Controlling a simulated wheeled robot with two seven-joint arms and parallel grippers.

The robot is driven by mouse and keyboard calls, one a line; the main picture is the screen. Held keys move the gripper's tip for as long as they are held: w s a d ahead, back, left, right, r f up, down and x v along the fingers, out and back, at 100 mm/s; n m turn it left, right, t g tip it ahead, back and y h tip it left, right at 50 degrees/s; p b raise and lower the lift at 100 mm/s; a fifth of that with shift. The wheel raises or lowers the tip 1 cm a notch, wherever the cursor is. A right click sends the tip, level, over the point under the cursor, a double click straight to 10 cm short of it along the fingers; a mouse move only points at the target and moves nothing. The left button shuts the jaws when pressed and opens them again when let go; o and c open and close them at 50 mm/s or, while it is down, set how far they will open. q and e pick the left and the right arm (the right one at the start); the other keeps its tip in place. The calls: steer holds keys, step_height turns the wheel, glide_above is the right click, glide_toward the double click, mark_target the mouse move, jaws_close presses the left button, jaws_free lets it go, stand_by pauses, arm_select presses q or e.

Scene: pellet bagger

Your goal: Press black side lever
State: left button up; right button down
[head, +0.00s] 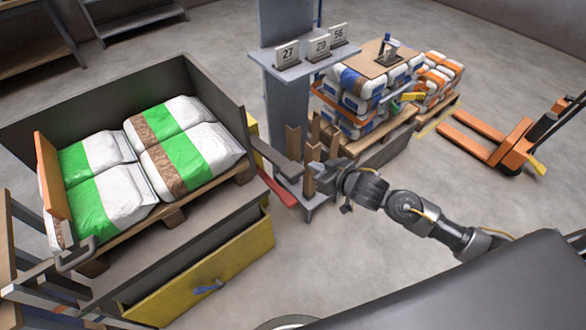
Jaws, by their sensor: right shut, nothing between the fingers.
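A black lever (275,158) sticks out from the side of the bagging machine, at the right end of the bin that holds the bags. A red lever (276,188) sits just below it. My right gripper (324,178) is shut and empty, just right of the black lever's end. In this view a small gap seems to lie between them, but I cannot tell the depth. Brown upright posts (293,142) stand by the fingers and partly crowd the view there. My left gripper is not in view.
White and green bags (185,145) lie on a pallet in the grey bin. A grey column with a number shelf (300,66) stands behind. Stacked bags (360,95) and an orange pallet jack (500,145) are further right. Open floor lies between.

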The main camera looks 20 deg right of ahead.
glide_above(297, 172)
steer(key=w, duration=0.1)
step_height(297, 172, down, 4)
steer(key=shift+w+a+f, duration=0.1)
steer(key=shift+a+f, duration=0.05)
steer(key=f, duration=0.2)
steer(key=shift+s+f, duration=0.3)
steer(key=shift+s, duration=0.1)
steer(key=shift+s+d+f, duration=0.2)
steer(key=shift+f, duration=0.45)
